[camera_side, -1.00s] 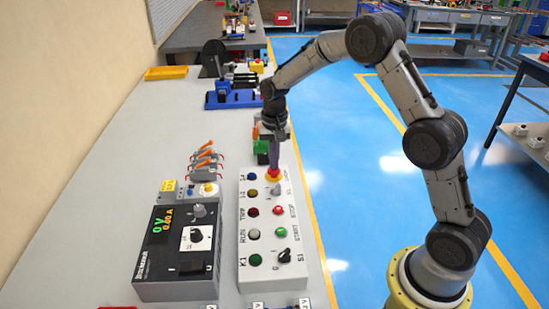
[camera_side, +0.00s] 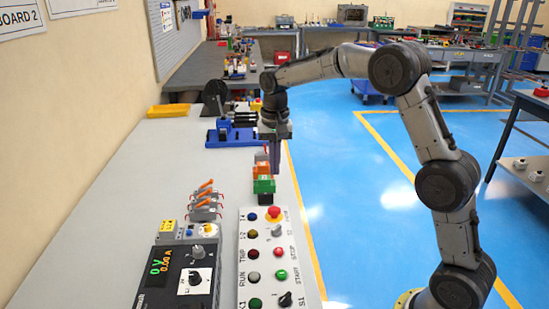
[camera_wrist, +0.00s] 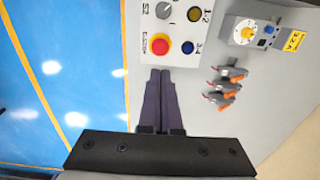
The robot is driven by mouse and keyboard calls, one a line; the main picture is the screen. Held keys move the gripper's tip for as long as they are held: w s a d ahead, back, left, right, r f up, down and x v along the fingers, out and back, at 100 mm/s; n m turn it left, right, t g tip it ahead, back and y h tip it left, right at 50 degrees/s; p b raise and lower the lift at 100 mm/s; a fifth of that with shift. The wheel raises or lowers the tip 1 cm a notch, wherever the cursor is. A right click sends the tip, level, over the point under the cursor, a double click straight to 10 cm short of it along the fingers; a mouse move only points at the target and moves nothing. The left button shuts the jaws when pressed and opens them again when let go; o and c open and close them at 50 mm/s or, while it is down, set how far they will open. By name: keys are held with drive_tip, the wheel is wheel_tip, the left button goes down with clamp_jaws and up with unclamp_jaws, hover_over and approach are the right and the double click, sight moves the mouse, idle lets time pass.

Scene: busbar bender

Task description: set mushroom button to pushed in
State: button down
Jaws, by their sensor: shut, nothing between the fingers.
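The red mushroom button (camera_side: 273,213) with its yellow collar sits at the far right corner of the light grey control box (camera_side: 243,276). In the wrist view the same red button (camera_wrist: 160,45) shows whole and uncovered, just beyond my fingertips. Its height, popped out or pushed in, cannot be told from these views. My gripper (camera_side: 275,173) points down, fingers shut and empty, raised above and beyond the button in the side view. The shut fingers also show in the wrist view (camera_wrist: 160,72). They are apart from the button.
The box carries several lamps, buttons and a black selector knob (camera_side: 285,299). A power supply (camera_side: 178,280) stands at left, with orange-levered parts (camera_side: 206,200) behind it. Green and orange blocks (camera_side: 264,185) stand beyond the box, close to my fingers.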

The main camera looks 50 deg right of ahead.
drive_tip(key=shift+r, duration=1.1)
drive_tip(key=s+a+r+n+t, duration=0.2)
drive_tip(key=s+a+r+t, duration=0.15)
drive_tip(key=s+r, duration=0.95)
drive_tip(key=s+a+f+n+t, duration=0.1)
drive_tip(key=s+f+n, duration=0.2)
drive_tip(key=s, duration=0.6)
drive_tip(key=s+a+f+n+t, duration=0.1)
drive_tip(key=s+f+n, duration=0.3)
drive_tip(key=s, duration=0.5)
wheel_tip(320, 180, down, 2)
drive_tip(key=shift+a+f, duration=0.2)
drive_tip(key=shift+a, duration=0.25)
